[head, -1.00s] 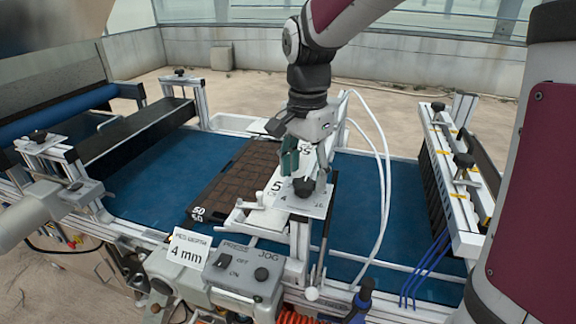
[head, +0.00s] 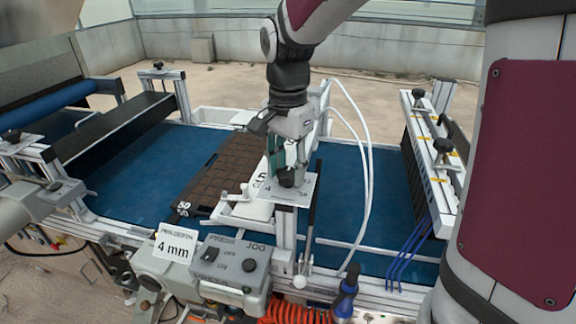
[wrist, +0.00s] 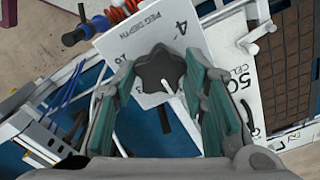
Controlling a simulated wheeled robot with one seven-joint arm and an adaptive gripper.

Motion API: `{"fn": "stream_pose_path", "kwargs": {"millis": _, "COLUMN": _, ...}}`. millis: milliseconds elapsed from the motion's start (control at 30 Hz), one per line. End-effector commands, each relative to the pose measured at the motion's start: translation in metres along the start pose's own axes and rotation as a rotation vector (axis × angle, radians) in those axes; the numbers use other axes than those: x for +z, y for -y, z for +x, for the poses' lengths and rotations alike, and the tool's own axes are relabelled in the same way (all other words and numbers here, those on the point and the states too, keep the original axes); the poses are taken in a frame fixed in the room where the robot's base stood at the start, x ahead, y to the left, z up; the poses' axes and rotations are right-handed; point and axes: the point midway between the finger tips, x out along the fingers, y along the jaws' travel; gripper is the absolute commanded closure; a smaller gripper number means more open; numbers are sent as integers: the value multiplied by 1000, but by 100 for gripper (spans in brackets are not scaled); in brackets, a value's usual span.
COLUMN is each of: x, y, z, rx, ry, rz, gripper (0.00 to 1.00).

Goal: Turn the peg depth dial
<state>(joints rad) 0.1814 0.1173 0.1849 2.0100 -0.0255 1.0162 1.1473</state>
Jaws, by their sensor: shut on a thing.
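The peg depth dial is a dark, lobed knob (wrist: 160,70) with a white pointer line, on a pale plate (wrist: 108,43) marked "PEG DEPTH", with a 4 and a 16 legible. The pointer runs toward the lower part of the wrist view. My gripper (wrist: 161,82) has its green-padded fingers on both sides of the knob and is shut on it. In the head view my gripper (head: 287,168) comes down from above onto the plate (head: 303,188), hiding much of the knob. A white card (head: 175,245) reads "4 mm".
A grey control box (head: 231,268) with PRESS and JOG controls stands in front of the dial. A brown cell tray (head: 215,175) lies left on the blue belt (head: 135,177). White hoses (head: 368,160) and a thin lever (head: 311,225) stand close on the right.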

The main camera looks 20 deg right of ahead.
Motion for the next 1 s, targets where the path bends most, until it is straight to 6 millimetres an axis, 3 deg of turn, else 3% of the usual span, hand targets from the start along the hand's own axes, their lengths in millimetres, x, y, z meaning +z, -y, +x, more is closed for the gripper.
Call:
{"fn": "stream_pose_path", "kwargs": {"millis": 367, "x": 0, "y": -1, "z": -1, "rx": 2, "ry": 1, "rz": -214, "gripper": 88}}
{"fn": "stream_pose_path", "kwargs": {"millis": 1000, "x": 1, "y": -1, "z": -2, "rx": 0, "ry": 2, "rz": -820, "gripper": 88}}
